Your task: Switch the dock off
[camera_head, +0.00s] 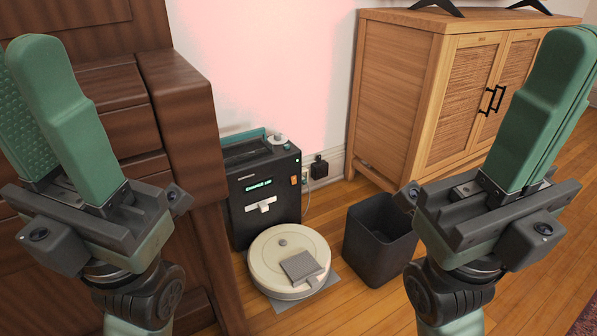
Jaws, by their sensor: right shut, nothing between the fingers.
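The dock (264,190) is a black box on the floor against the wall. Its front has a lit green display (259,185), a white lever-like part (261,204) and a small orange switch (294,180) near its right edge. Whether the switch is on or off is too small to tell. A round cream robot vacuum (270,255) sits in front of the dock, with a grey square piece on top. My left gripper (18,62) is raised at the left, open and empty. My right gripper (572,50) is raised at the right, shut and empty. Both are apart from the dock.
A dark wooden cabinet (180,100) stands close on the dock's left. A black bin (378,242) stands right of the vacuum. A light wooden cabinet (398,90) is behind it. A wall outlet (319,168) with a black plug is beside the dock. Wooden floor shows between them.

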